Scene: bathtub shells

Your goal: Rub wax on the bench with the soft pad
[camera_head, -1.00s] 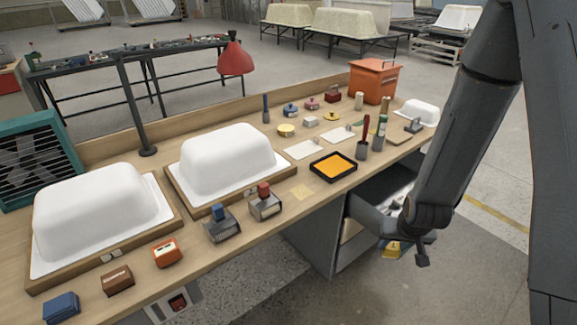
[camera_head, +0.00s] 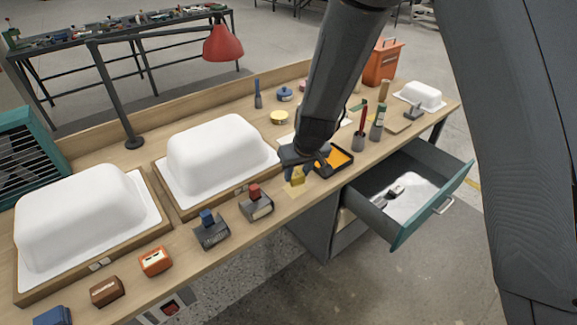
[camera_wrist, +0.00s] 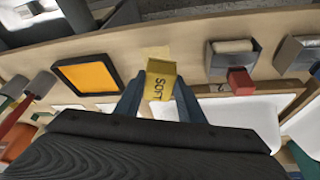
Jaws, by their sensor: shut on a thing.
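My gripper (camera_head: 296,165) is shut on a yellow soft pad (camera_head: 297,176), low over the bench. Whether the pad touches the bench, I cannot tell. A black tray with an orange-yellow filling (camera_head: 337,159), probably wax, is right of my gripper; it also shows in the wrist view (camera_wrist: 88,76).
Two white tub shells (camera_head: 80,225) (camera_head: 215,150) stand on wooden boards at left. Two blocks in grey holders, one blue-topped (camera_head: 210,230) and one red-topped (camera_head: 256,203), line the front edge. An open drawer (camera_head: 410,190) juts out below. Cups with tools (camera_head: 360,140) stand right.

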